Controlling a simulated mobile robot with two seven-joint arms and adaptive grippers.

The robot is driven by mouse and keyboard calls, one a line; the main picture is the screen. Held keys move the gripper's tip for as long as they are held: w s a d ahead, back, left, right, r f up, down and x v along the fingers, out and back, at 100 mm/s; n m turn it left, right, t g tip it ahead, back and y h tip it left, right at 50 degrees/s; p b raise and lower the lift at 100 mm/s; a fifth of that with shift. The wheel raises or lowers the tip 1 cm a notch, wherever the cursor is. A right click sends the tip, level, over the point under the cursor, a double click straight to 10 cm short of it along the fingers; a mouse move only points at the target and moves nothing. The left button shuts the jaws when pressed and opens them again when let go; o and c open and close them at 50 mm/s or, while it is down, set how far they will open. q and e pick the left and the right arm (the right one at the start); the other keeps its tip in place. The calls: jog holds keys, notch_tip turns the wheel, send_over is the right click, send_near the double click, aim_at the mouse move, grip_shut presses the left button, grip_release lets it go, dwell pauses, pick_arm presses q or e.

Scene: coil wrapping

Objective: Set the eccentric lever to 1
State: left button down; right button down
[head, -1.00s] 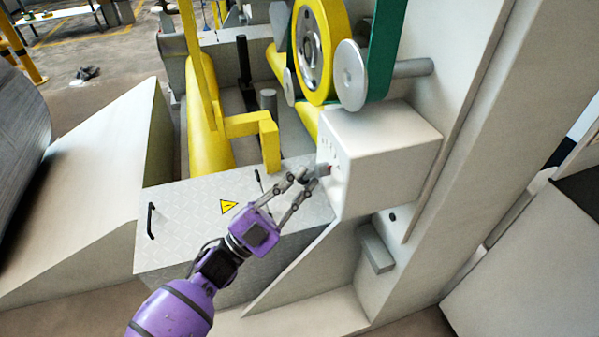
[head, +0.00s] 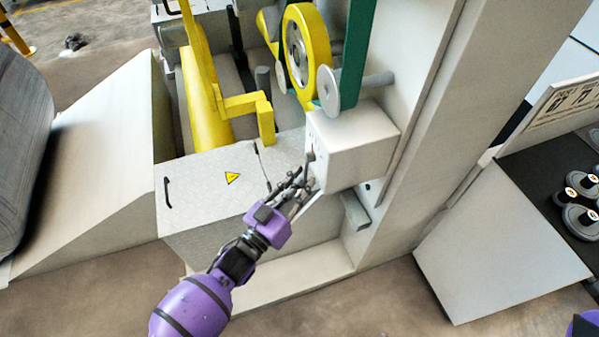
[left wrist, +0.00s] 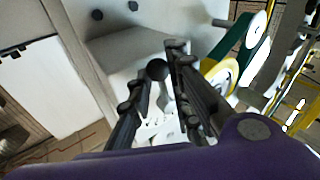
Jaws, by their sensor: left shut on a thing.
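The eccentric lever shows in the left wrist view as a dark round knob (left wrist: 157,69) between the fingers of my left gripper (left wrist: 160,80). It sits on the front of a white box (head: 355,150) with small markings on its face, too small to read. In the head view my left gripper (head: 303,182) is at the lower part of that face, shut on the lever; its fingers hide most of the lever there. My right gripper is not in view; only a bit of purple, likely my right arm, shows at the bottom right corner.
A yellow wheel (head: 306,53) with a green band (head: 356,50) stands above the box. A yellow bracket (head: 245,103) and a plate with a warning triangle (head: 232,178) lie left. A dark tabletop (head: 555,190) with round parts is at the right.

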pick_arm(q)
jog(key=shift+s+a+r+n+y+p, duration=0.1)
jog(key=shift+r+n+y+p, duration=0.2)
jog(key=shift+r+n+p, duration=0.25)
jog(key=shift+s+f+n+g+p, duration=0.25)
jog(key=shift+n+g+p, duration=0.1)
jog(key=shift+p, duration=0.15)
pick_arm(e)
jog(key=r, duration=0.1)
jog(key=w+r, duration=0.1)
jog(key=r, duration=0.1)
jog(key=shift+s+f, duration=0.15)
pick_arm(q)
jog(key=c, duration=1.8)
grip_release()
jog(key=shift+s, duration=0.1)
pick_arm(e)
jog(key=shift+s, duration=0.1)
pick_arm(q)
jog(key=shift+f, duration=0.1)
jog(key=v, duration=1.2)
